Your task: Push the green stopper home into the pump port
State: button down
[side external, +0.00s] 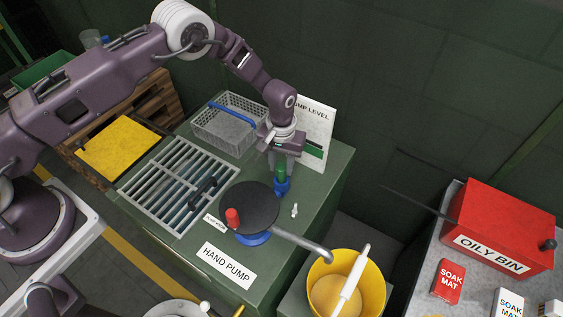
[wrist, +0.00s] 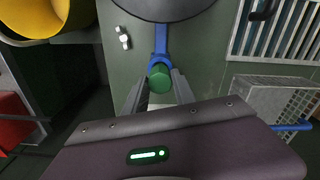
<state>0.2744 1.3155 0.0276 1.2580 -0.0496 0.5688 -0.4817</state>
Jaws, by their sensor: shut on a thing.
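The green stopper (side external: 281,172) stands upright at the blue pump port (side external: 282,187) on the green cabinet top. It also shows in the wrist view (wrist: 159,78), at the end of the blue port pipe (wrist: 161,42). My gripper (side external: 280,165) points down over the port, its fingers on either side of the stopper and shut on it. The stopper's lower end is at the port's mouth; how deep it sits cannot be told. The pump's dark round top (side external: 249,206) is just left of the port, with a red knob (side external: 233,218) on it.
A wire basket with a blue handle (side external: 228,124) and a metal grate (side external: 180,185) lie left of my gripper. A level board (side external: 316,125) stands close behind it. A small white valve-like piece (side external: 295,210) is near the port. A yellow bucket (side external: 373,290) stands under the spout.

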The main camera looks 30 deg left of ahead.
aim_at(281, 167)
jog(key=shift+f, duration=1.05)
jog(key=c, duration=0.9)
grip_release()
jog(key=shift+c, duration=0.2)
notch_tip(281, 167, up, 7)
jog(key=shift+r, duration=0.1)
